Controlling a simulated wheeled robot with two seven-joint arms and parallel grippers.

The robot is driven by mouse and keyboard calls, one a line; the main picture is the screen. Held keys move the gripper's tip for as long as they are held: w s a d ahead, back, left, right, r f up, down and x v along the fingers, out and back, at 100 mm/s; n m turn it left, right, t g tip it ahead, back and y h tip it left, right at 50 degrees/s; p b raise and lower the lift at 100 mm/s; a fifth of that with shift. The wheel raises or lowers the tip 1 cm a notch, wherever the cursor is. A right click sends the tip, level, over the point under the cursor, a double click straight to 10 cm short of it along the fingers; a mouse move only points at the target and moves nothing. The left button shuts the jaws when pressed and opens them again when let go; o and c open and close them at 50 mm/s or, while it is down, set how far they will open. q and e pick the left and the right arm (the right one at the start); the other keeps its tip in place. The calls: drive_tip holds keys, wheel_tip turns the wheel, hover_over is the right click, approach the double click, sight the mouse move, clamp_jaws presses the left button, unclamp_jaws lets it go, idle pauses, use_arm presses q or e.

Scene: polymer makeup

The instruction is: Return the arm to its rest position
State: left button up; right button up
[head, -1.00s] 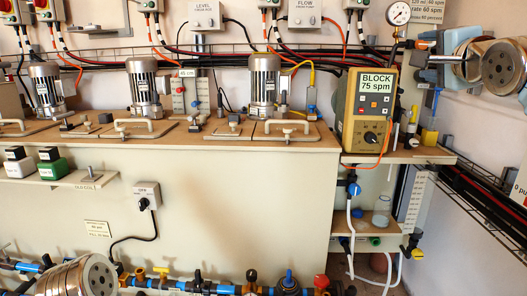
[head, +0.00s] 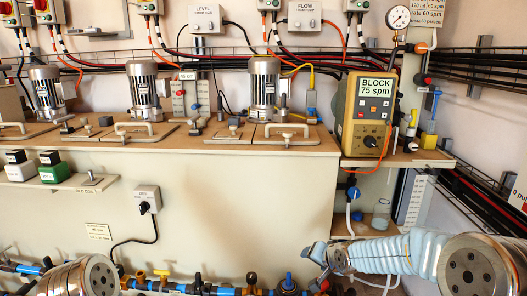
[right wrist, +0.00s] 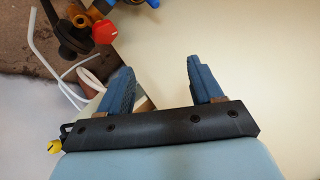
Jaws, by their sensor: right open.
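My right arm (head: 400,253) reaches in from the lower right of the head view, low in front of the tank's right end. My right gripper (head: 320,256) is at its left end, small and partly hard to make out there. In the right wrist view the two blue fingers of my right gripper (right wrist: 160,68) stand well apart with nothing between them. Of my left arm only a round metal joint (head: 85,277) shows at the lower left of the head view. My left gripper is out of view.
A cream tank (head: 230,190) with motors on top fills the middle. A pump controller (head: 366,112) stands on the right shelf, with a jar (head: 381,215) on the shelf below. Pipes and coloured valves (head: 200,288) run along the bottom. A red valve handle (right wrist: 105,32) shows near the right fingers.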

drive_tip(key=s+f+n+g, duration=0.1)
drive_tip(key=s+f+g, duration=0.1)
drive_tip(key=s+f, duration=0.35)
drive_tip(key=s+f+g, duration=0.1)
drive_tip(key=s+f, duration=0.2)
drive_tip(key=f, duration=0.5)
drive_tip(key=s+a+f+g, duration=0.1)
drive_tip(key=s+f, duration=0.3)
drive_tip(key=s, duration=0.4)
drive_tip(key=s+a+f+n+g+y, duration=0.1)
drive_tip(key=s+f+g, duration=0.1)
drive_tip(key=s+f, duration=0.3)
drive_tip(key=s+a+f+n+g+p, duration=0.1)
drive_tip(key=s+f, duration=0.4)
drive_tip(key=s, duration=0.6)
drive_tip(key=shift+s+a+g+y, duration=0.2)
drive_tip(key=shift+a+g+y, duration=0.15)
drive_tip(key=shift+g, duration=0.15)
